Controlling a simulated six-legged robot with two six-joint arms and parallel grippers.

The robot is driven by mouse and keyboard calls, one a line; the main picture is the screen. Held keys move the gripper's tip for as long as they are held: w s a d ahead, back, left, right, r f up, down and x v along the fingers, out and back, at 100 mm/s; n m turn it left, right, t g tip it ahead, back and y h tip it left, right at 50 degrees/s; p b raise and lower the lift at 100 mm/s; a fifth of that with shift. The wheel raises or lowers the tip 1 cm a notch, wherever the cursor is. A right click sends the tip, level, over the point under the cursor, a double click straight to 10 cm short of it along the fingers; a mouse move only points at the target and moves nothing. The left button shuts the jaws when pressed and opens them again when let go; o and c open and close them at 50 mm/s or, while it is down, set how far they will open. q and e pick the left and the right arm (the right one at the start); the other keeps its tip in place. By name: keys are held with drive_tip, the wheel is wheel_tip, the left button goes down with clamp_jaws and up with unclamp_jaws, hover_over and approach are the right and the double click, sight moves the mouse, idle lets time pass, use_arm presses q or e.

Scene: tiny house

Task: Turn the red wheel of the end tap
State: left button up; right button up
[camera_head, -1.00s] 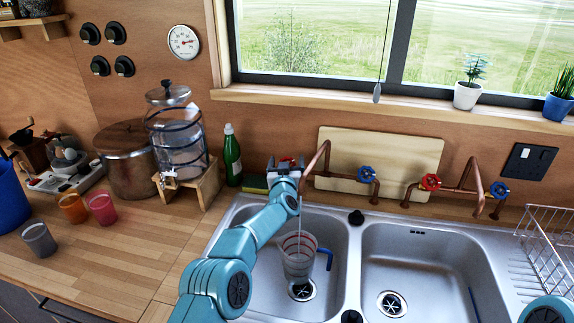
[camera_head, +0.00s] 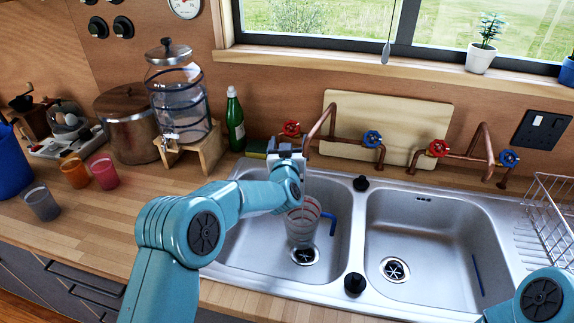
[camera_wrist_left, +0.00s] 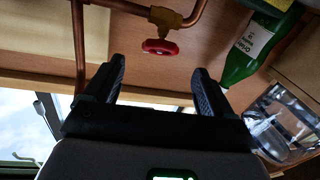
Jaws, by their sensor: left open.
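The end tap's red wheel (camera_head: 290,129) sits at the left end of the copper pipes on the wall, just beyond my left gripper (camera_head: 287,147). In the left wrist view the red wheel (camera_wrist_left: 160,47) is on a brass valve, ahead of and between the fingertips of my open, empty left gripper (camera_wrist_left: 158,72). The fingers look apart from the wheel. A clear cup with red markings (camera_head: 302,222) stands in the left basin below the spout, partly behind my arm. A thin pale streak runs down towards it. My right gripper is out of view.
Another red wheel (camera_head: 438,148) and blue wheels (camera_head: 372,139) (camera_head: 509,158) are further right along the pipes. A green bottle (camera_head: 235,120) and a glass dispenser (camera_head: 180,100) stand left of the tap. The right basin (camera_head: 430,250) is clear of dishes.

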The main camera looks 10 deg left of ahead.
use_arm(q)
drive_tip(key=s+d+b, duration=0.1)
drive_tip(key=s, duration=0.7)
drive_tip(key=shift+b, duration=0.35)
drive_tip(key=shift+d, duration=0.15)
drive_tip(key=shift+c, duration=0.2)
